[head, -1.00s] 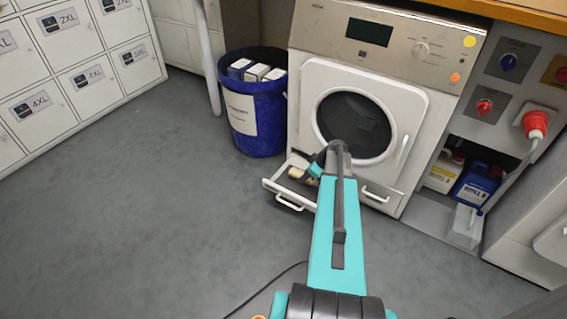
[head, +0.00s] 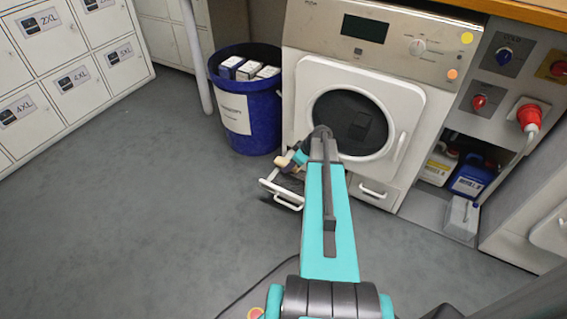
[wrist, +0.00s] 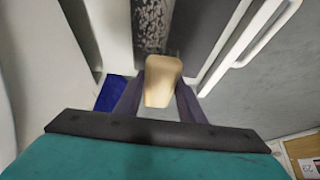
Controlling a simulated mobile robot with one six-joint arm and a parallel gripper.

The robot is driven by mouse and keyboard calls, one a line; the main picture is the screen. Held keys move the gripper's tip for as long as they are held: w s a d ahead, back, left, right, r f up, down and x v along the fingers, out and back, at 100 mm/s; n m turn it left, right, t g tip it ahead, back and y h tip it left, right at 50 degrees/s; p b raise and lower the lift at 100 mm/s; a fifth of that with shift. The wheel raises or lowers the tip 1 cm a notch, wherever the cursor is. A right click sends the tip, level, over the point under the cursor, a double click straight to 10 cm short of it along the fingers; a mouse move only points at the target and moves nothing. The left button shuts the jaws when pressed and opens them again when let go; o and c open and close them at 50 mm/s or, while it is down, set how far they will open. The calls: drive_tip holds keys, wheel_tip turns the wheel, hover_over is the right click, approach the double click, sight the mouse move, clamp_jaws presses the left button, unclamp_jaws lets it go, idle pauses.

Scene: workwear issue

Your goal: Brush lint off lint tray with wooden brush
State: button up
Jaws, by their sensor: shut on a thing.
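The wooden brush shows in the wrist view (wrist: 163,82) as a pale tan block between my gripper's two dark fingers. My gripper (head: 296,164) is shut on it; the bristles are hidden. In the head view the brush (head: 284,161) is at the front left of the dryer, over the pulled-out drawer. The lint tray is this drawer (head: 282,197), with a white front and handle. In the wrist view grey speckled lint (wrist: 150,25) lies on a dark surface beyond the brush. My arm hides part of the tray; I cannot tell whether the bristles touch it.
The dryer (head: 361,60) stands behind the tray, its round door shut. A blue bin (head: 255,130) with boxes is close on the left. Bottles and a clear container (head: 461,219) sit at the right. Lockers (head: 70,75) line the left. The grey floor at left is open.

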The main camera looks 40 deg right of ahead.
drive_tip(key=shift+r+p, duration=1.05)
drive_tip(key=shift+r, duration=1.3)
drive_tip(key=shift+w+a+r, duration=0.25)
drive_tip(key=shift+w+a, duration=0.1)
drive_tip(key=shift+w, duration=0.05)
drive_tip(key=w+a+r+m, duration=0.1)
drive_tip(key=w+a+r, duration=0.4)
drive_tip(key=a+r, duration=0.6)
drive_tip(key=w+a+r+m+h, duration=0.1)
drive_tip(key=w+a+r, duration=0.4)
drive_tip(key=a+r, duration=0.5)
drive_tip(key=w+a+r+m+h, duration=0.1)
drive_tip(key=w+a+r, duration=0.4)
drive_tip(key=a+r, duration=0.6)
drive_tip(key=a+m, duration=0.1)
drive_tip(key=a, duration=0.7)
drive_tip(key=shift+w+a+r, duration=0.15)
drive_tip(key=shift+w+r, duration=0.15)
drive_tip(key=shift+w, duration=0.05)
